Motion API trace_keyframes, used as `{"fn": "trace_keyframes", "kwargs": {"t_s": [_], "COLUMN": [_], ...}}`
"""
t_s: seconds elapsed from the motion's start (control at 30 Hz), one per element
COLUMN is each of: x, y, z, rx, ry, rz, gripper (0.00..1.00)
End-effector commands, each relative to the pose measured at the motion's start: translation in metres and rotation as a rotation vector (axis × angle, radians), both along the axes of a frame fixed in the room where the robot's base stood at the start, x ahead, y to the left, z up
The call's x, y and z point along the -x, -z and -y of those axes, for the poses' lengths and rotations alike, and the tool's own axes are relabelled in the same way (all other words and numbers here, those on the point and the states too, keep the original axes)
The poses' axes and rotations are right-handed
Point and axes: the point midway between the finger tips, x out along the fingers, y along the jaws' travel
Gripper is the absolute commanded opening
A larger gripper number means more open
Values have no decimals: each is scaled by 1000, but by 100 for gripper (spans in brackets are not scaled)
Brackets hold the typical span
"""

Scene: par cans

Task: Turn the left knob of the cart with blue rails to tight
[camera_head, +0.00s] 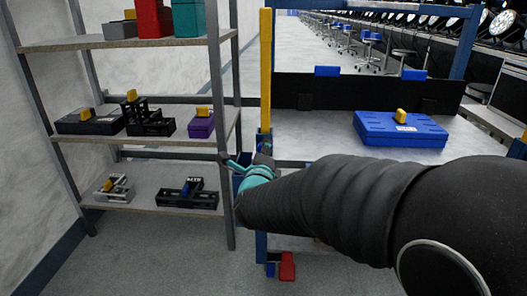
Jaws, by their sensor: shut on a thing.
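The cart with blue rails stands at the right, with a blue rail (466,42) at its back right and a pale top (320,135). Its front left post has a long yellow upper part (265,70) and blue below. My gripper (252,162), with teal parts, is at this left post, a little below the height of the cart top. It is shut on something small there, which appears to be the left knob. The knob itself is hidden behind my gripper and arm, so its turn position cannot be seen.
A blue case (400,129) with a yellow handle lies on the cart top. A grey shelf unit (145,190) with several boxes and tool holders stands close on the left. A red piece (287,266) is low by the post. Stools stand far behind.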

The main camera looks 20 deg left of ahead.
Motion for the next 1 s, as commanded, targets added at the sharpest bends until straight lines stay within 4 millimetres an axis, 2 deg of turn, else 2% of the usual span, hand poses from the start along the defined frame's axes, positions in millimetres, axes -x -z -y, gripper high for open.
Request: {"fn": "trace_keyframes", "kwargs": {"t_s": [0.2,0.5,1.0], "x": [0,0,0], "y": [1,1,1], "z": [0,0,0], "rx": [-171,-330,-391], "ry": [0,0,0], "rz": [-42,-82,-96], "gripper": [0,0,0]}}
